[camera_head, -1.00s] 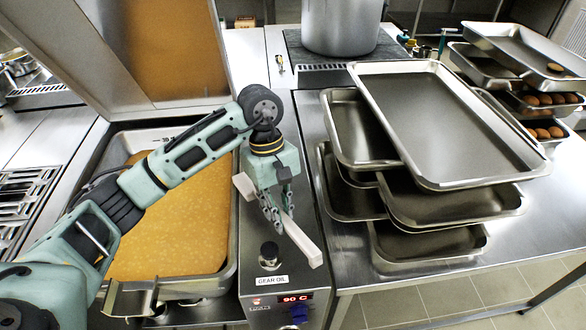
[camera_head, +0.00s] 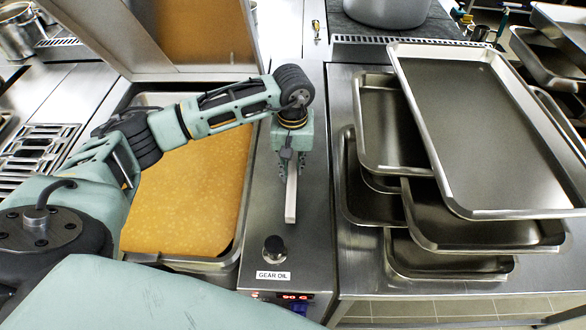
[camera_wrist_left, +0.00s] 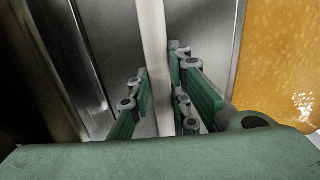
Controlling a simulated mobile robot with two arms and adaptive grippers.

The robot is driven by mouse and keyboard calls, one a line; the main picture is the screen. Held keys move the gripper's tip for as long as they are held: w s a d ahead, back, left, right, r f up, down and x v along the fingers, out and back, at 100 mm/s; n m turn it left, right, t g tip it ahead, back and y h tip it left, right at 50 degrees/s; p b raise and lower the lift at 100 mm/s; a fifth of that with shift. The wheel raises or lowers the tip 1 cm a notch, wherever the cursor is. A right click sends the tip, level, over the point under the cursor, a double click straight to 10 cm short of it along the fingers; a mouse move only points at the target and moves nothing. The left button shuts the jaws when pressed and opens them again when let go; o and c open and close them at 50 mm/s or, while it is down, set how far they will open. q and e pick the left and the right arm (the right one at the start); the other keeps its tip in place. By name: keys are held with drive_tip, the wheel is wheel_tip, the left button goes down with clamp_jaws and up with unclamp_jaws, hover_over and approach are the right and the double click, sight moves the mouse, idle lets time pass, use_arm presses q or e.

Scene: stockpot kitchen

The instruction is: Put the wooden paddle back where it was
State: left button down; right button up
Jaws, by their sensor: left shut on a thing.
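The wooden paddle (camera_head: 291,198) is a pale, straight bar. It lies lengthwise along the steel strip between the orange-filled pan and the stacked trays, pointing towards me. My left gripper (camera_head: 291,172) is above the strip with its fingers around the far part of the paddle. In the left wrist view the paddle (camera_wrist_left: 154,60) runs between the two fingers of the left gripper (camera_wrist_left: 160,105), which is shut on it. I cannot tell whether the paddle touches the steel surface. My right gripper is not in view.
The pan (camera_head: 238,245) of orange liquid is left of the strip, under a raised lid (camera_head: 215,35). Several steel trays (camera_head: 480,212) are stacked at the right. A pot (camera_head: 385,10) stands behind.

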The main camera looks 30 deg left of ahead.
use_arm(q)
wheel_tip(320, 180, down, 2)
drive_tip(key=shift+d+f+p, duration=0.1)
drive_tip(key=shift+f+p, duration=0.1)
drive_tip(key=shift+p, duration=0.25)
drive_tip(key=shift+f, duration=0.4)
drive_tip(key=c, duration=1.6)
unclamp_jaws()
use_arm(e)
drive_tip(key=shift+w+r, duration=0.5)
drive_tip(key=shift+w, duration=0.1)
use_arm(q)
wheel_tip(320, 180, up, 11)
drive_tip(key=b, duration=0.4)
drive_tip(key=shift+r, duration=0.5)
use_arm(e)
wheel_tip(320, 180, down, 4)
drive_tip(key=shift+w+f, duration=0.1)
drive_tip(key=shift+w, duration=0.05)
